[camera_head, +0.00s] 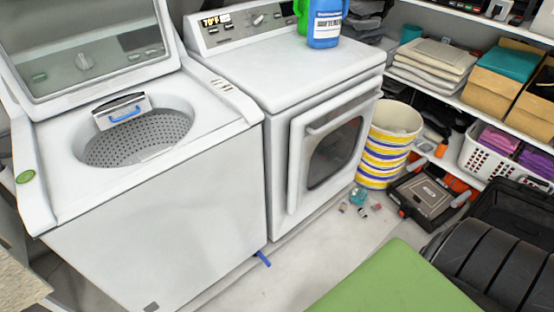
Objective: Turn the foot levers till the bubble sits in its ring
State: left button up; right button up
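A white top-load washer (160,225) stands at the left with its lid (85,62) raised and its perforated drum (135,142) exposed. A small green disc (25,176), which looks like the round level, lies on the washer's left top edge. Its bubble and ring are too small to make out. A blue lever (262,258) sticks out near the floor at the washer's front right corner. No other foot lever shows. Neither of my grippers is in view.
A white dryer (290,75) stands right of the washer, with blue and green bottles on top. A striped bucket (385,145), small floor clutter (358,198) and a dark case (425,197) lie further right. Some front floor is clear.

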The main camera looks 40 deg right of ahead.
aim_at(259, 254)
jog(key=l+z, duration=0.1)
jog(key=z, duration=0.75)
